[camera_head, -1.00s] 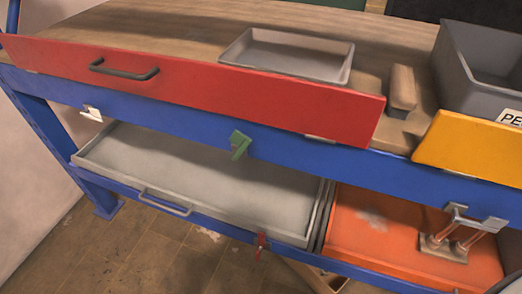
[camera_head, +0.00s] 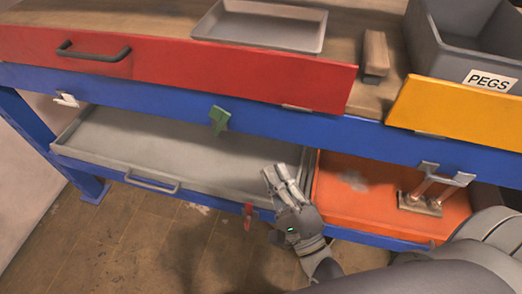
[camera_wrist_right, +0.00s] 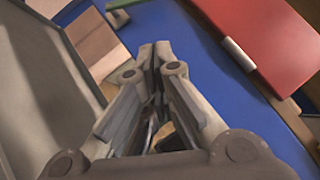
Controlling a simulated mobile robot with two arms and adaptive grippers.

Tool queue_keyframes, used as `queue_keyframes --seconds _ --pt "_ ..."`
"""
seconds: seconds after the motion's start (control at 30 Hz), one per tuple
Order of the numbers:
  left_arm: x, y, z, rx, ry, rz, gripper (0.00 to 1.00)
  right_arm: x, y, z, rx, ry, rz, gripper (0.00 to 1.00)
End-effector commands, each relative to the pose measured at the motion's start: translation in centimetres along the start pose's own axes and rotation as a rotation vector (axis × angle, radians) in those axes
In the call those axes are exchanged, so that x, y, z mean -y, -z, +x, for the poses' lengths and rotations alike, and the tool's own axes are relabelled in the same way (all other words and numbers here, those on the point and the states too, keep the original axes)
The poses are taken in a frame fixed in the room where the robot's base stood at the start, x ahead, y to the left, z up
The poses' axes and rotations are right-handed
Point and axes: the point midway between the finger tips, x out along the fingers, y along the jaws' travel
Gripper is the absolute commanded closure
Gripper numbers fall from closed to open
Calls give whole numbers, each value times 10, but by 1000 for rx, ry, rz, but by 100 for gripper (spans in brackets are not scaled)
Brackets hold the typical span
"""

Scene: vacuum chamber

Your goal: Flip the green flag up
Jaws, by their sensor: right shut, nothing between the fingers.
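The green flag (camera_head: 219,120) is a small plate on the blue beam, below the red panel in the head view. It hangs downward and slightly tilted. A green piece (camera_wrist_right: 118,15) at the top of the right wrist view looks like the same flag. My right gripper (camera_head: 276,177) is shut and empty, below and to the right of the flag, over the right end of the grey drawer. It is apart from the flag. In the wrist view its fingertips (camera_wrist_right: 157,52) meet in front of the blue beam. My left gripper is not in view.
The red panel (camera_head: 190,68) with a dark handle overhangs the blue beam (camera_head: 290,123). The grey drawer (camera_head: 150,155) lies below, with a red flag (camera_head: 248,216) at its front. An orange tray (camera_head: 360,205) and a yellow panel (camera_head: 460,115) are at right.

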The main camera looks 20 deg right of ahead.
Motion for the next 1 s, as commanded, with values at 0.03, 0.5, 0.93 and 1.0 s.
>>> queue_keyframes --seconds 0.03,0.5,0.93,1.0 --pt "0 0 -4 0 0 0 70 2 0 8 -1 3 -1 100" --pt "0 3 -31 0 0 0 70 2 -3 98 -1 0 -2 100" --pt "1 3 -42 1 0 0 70 -2 -28 119 -1 -4 -4 100" --pt "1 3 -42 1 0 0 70 -2 -28 119 -1 -4 -4 100"
